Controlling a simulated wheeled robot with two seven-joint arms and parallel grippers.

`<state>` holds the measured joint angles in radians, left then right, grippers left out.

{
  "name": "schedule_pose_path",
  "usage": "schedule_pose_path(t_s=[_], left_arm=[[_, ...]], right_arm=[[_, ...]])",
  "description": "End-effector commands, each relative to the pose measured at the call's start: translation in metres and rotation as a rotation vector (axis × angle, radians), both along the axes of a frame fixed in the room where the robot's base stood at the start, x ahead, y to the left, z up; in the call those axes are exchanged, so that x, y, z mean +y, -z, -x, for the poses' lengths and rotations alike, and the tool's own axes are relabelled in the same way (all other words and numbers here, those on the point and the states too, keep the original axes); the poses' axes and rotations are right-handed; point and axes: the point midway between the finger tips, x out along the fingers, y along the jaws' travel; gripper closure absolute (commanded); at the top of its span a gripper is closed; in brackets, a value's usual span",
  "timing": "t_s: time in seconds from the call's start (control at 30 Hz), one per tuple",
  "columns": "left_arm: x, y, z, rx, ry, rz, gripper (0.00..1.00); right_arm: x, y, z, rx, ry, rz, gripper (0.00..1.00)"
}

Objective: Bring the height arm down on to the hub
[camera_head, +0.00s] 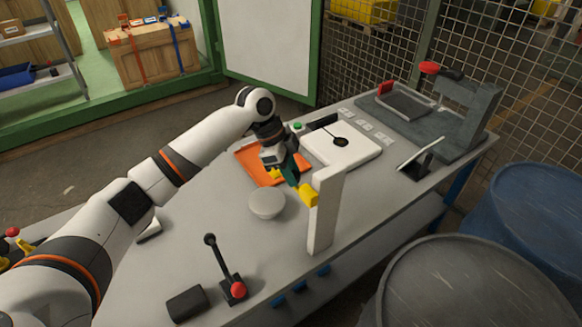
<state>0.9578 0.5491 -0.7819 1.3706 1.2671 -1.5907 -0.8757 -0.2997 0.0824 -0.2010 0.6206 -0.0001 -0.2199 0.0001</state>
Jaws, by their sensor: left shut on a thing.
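A white upright post (323,215) stands near the front edge of the grey bench. A yellow block (308,195) sits against its side. A dark green bar, which looks like the height arm (292,174), runs from near this block up and back to my left gripper (279,166). The gripper is shut on it; the fingertips are small and partly hidden. A pale grey round piece, likely the hub (267,204), stands on the bench just left of the yellow block, lower than the gripper. The bar is apart from it. My right gripper is out of view.
An orange tray (246,161) lies behind the gripper. A white plate (357,150) with a dark round tool is to its right. A grey fixture (461,115) stands at back right.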

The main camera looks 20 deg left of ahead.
Motion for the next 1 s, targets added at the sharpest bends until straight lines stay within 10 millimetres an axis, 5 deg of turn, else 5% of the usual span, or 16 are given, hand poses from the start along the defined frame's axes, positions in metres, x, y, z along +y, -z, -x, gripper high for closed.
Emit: schedule_pose_path(t_s=[0.6, 1.0], left_arm=[[-0.001, 0.162, 0.001, 0.004, 0.001, 0.002, 1.0], [-0.001, 0.191, 0.0, 0.001, 0.002, 0.001, 1.0]], right_arm=[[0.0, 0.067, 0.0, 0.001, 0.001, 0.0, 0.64], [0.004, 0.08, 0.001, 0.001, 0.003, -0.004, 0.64]])
